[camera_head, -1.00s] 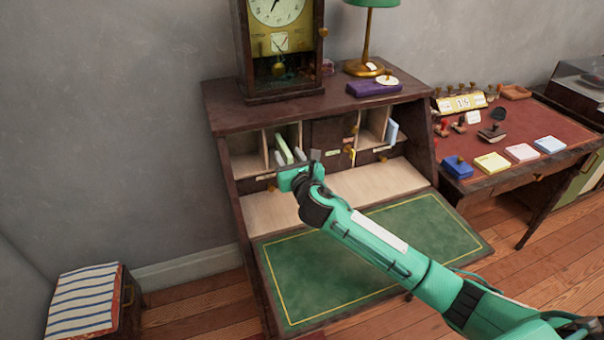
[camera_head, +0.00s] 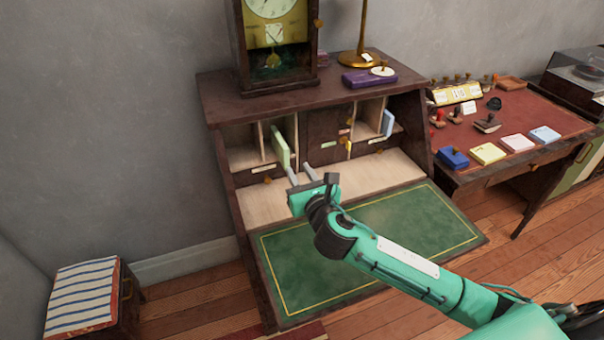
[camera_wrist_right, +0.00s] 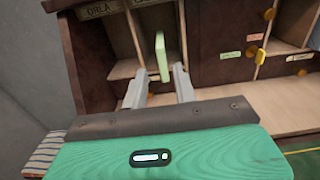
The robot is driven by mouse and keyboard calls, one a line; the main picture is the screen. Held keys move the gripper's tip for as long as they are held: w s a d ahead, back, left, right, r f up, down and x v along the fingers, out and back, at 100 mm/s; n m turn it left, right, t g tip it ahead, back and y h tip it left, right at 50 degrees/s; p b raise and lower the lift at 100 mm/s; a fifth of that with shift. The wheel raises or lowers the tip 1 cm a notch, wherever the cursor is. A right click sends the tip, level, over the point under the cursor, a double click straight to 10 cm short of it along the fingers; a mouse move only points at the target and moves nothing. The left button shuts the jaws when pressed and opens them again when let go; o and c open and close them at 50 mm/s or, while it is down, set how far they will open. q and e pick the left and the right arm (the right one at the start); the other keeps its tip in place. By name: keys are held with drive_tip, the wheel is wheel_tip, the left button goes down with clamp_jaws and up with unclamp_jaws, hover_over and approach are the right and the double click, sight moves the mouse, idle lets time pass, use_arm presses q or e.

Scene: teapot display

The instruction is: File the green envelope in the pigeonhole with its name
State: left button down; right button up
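The light green envelope (camera_head: 281,147) stands on edge, slightly tilted, in a narrow pigeonhole left of the desk's dark centre door. In the right wrist view the envelope (camera_wrist_right: 161,57) is just beyond my fingertips, and a gap shows between it and each finger. My right gripper (camera_head: 300,171) is open and empty, in front of and below that pigeonhole; its two spread fingers also show in the wrist view (camera_wrist_right: 160,76). The nameplate below the envelope's pigeonhole is too small to read. My left gripper is not in view.
A plate reading "ORLA" (camera_wrist_right: 97,9) is at the upper left of the wrist view. A pale blue envelope (camera_head: 387,123) stands in a right pigeonhole. Wooden dividers flank the green envelope. A clock (camera_head: 250,87) and purple box (camera_head: 362,83) are on top. The green writing surface (camera_head: 330,270) is clear.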

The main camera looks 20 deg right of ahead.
drive_tip(key=shift+s+f, duration=0.9)
drive_tip(key=shift+s, duration=0.15)
clamp_jaws()
approach(287, 163)
drive_tip(key=w, duration=0.5)
drive_tip(key=shift+w+a, duration=0.15)
drive_tip(key=shift+w, duration=0.65)
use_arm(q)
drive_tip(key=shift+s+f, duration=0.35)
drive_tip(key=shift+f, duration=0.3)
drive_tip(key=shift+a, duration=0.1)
